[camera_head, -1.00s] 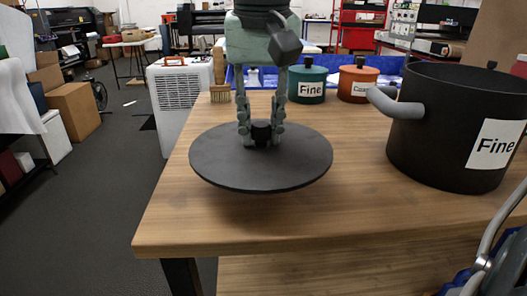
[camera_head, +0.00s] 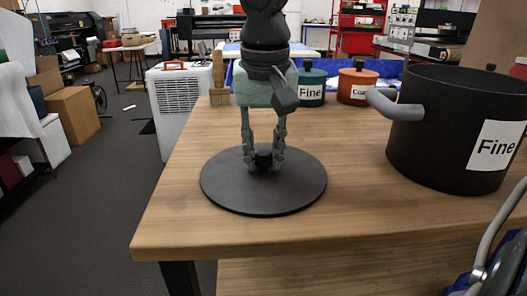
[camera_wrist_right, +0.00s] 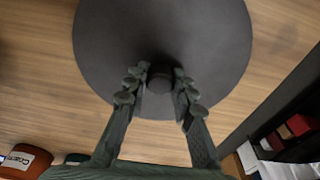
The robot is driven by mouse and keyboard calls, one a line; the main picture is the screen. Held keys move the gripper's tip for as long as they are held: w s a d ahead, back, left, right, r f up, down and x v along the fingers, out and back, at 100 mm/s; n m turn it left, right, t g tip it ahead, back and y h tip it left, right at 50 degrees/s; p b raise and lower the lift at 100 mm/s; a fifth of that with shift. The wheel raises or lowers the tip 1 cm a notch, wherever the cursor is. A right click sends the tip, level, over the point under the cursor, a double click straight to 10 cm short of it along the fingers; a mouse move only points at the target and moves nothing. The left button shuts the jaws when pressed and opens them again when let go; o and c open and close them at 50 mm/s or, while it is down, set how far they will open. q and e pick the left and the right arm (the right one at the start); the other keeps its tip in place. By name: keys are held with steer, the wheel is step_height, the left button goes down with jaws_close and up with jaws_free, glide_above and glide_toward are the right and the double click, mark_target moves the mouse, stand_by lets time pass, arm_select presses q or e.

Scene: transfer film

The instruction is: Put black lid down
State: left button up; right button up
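The black lid (camera_head: 225,188) is a flat round disc with a small dark knob at its centre. It lies level at the table's front, on or very close to the wood; the head view shows no clear gap. My right gripper (camera_head: 264,160) points down from above with its fingers on both sides of the knob, appearing shut on it. The right wrist view shows the lid (camera_wrist_right: 200,30) beyond my right gripper (camera_wrist_right: 161,92), the knob between the fingertips. The large black pot (camera_head: 430,125) labelled "Fine" stands to the right. My left gripper is not in view.
The wooden table (camera_head: 350,215) has free room between lid and pot. The table's front edge is close to the lid.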

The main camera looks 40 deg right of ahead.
mark_target(264, 177)
steer(key=o, duration=0.4)
steer(key=shift+r, duration=0.25)
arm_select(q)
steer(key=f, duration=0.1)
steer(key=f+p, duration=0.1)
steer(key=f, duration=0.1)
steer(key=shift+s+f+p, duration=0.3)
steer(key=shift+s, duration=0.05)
arm_select(e)
step_height(264, 177, up, 12)
steer(key=s+a, duration=0.1)
steer(key=shift+s+f, duration=0.15)
steer(key=shift+s, duration=0.15)
